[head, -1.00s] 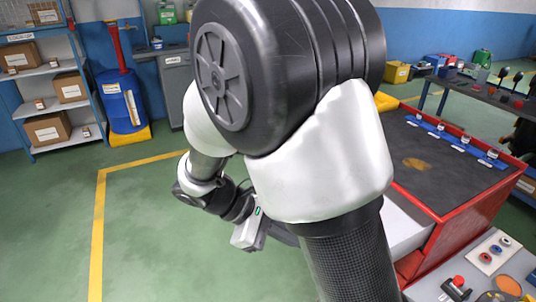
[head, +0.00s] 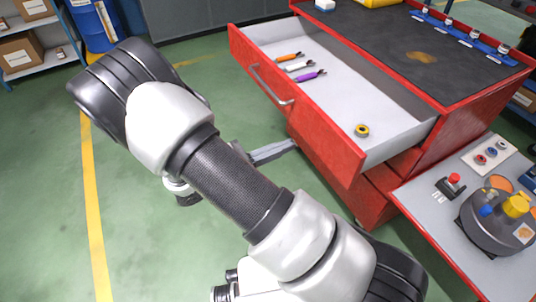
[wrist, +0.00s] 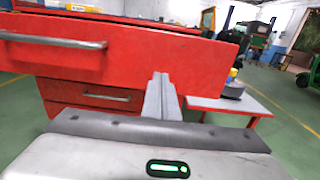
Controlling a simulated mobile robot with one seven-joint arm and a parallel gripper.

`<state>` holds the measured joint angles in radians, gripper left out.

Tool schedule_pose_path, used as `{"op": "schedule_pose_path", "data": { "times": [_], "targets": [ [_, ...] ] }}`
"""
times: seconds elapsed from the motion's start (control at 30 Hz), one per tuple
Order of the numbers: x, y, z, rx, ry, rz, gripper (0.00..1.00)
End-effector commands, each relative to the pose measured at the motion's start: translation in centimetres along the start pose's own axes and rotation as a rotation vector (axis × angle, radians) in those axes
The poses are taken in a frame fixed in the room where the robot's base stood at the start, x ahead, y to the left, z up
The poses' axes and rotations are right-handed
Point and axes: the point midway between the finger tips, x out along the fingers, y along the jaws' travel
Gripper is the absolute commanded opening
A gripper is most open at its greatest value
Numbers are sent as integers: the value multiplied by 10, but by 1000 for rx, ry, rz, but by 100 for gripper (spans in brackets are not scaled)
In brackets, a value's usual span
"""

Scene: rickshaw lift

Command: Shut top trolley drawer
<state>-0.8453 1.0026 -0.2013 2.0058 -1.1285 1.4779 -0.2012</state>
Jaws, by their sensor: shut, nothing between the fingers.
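The top trolley drawer (head: 300,108) is pulled far out of the red trolley (head: 455,120). It has a red front, a metal handle (head: 270,86) and a light grey inside. In the wrist view its front (wrist: 150,52) spans the upper picture. My gripper (head: 290,146) is shut and empty, in front of the trolley and low beside the drawer front. In the wrist view my fingertips (wrist: 160,76) point at the drawer front's lower edge, right of the handle. I cannot tell whether they touch it.
Inside the drawer lie orange, white and purple-handled tools (head: 305,76) and a yellow-black roll (head: 362,130). Lower drawers (wrist: 105,95) appear shut. A side table (head: 425,195) with a red button and a round device stands at right. Green floor is clear at left.

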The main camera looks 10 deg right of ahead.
Motion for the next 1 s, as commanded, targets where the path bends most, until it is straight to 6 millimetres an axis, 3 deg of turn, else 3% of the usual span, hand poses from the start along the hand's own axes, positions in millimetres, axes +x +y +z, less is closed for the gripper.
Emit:
{"op": "schedule_pose_path", "data": {
  "times": [0.2,0.4,1.0],
  "targets": [
    [43,-1,-2,2,0,-3,0],
    [63,0,-1,2,0,-1,0],
    [71,0,0,1,1,-2,0]
  ]
}}
